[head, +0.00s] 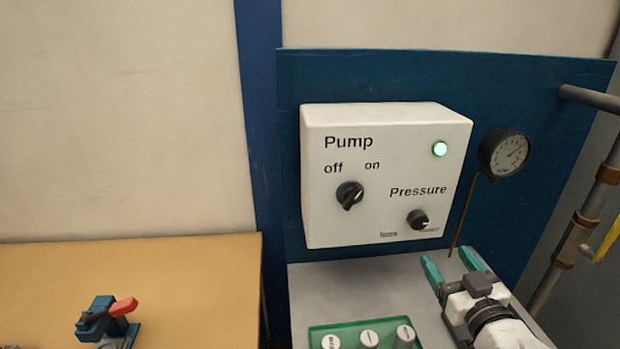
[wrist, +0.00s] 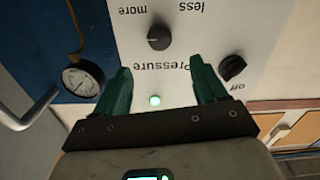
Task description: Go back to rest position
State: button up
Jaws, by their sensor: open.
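My gripper (head: 449,262) is at the lower right of the head view, with its two green fingers apart and nothing between them. It is below and in front of the white pump box (head: 385,240), apart from it. The box carries a black pump knob (head: 350,195), a black pressure knob (head: 418,219) and a lit green lamp (head: 439,149). In the wrist view, the open fingers (wrist: 163,80) point toward the box, which appears upside down. The pressure knob (wrist: 159,37) shows beyond the fingertips and the pump knob (wrist: 232,67) to the right.
A round gauge (head: 503,153) is at the box's right. Pipes (head: 597,190) stand at the far right. A green tray (head: 316,332) with several white-topped pieces lies left of my gripper. A blue tool with a red handle (head: 123,307) is on the wooden table (head: 190,270).

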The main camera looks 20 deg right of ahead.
jog(key=s+a+f+n+g+y, duration=0.15)
jog(key=s+a+f+g, duration=0.25)
jog(key=f, duration=0.4)
jog(key=s+a+f+m+g+y, duration=0.1)
jog(key=s+a+f+g+y, duration=0.2)
jog(key=f, duration=0.5)
jog(key=s+a+f+g, duration=0.3)
jog(key=s+f+g, duration=0.1)
jog(key=s, duration=0.4)
jog(key=s+a+f+g, duration=0.4)
jog(key=s+f+g, duration=0.1)
jog(key=s, duration=0.4)
jog(key=shift+a+n, duration=0.15)
jog(key=shift+n, duration=0.2)
jog(key=shift+f, duration=0.1)
jog(key=shift+c, duration=0.3)
